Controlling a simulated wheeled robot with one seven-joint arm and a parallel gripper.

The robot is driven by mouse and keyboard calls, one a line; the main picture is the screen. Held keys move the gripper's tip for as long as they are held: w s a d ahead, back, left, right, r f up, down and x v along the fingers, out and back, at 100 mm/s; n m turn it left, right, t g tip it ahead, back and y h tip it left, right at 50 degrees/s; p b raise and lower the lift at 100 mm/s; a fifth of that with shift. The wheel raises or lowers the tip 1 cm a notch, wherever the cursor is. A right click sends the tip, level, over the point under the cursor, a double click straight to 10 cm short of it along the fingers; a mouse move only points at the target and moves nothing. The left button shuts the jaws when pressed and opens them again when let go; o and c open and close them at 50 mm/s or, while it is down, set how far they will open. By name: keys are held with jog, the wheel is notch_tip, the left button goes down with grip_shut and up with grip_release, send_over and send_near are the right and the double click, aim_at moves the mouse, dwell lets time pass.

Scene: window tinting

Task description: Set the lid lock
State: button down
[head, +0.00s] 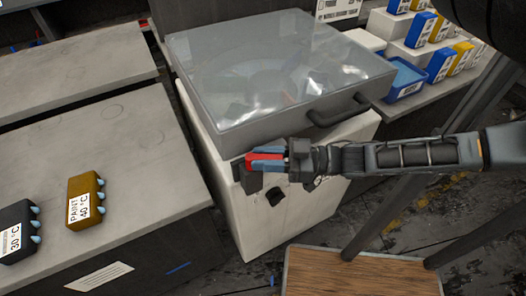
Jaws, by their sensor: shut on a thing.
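A white machine (300,210) stands in the middle with a grey-framed clear lid (270,62) lying closed on top. The lid has a dark handle (338,109) on its front edge. A small red part (262,157), which looks like the lid lock, sits at the front left of the machine just below the lid rim. My gripper (264,160) reaches in from the right, its blue fingers shut on the red part. The fingers hide part of it, and its exact setting cannot be told. A dark knob (273,196) shows below on the machine's front.
A grey bench (130,140) at left bears a yellow paint box (86,200) and a dark box (18,232). A wooden board (355,275) lies at the bottom.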

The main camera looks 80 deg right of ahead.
dwell(0.3)
jog(key=c, duration=1)
grip_release()
jog(key=shift+o, duration=0.2)
jog(key=shift+s, duration=0.1)
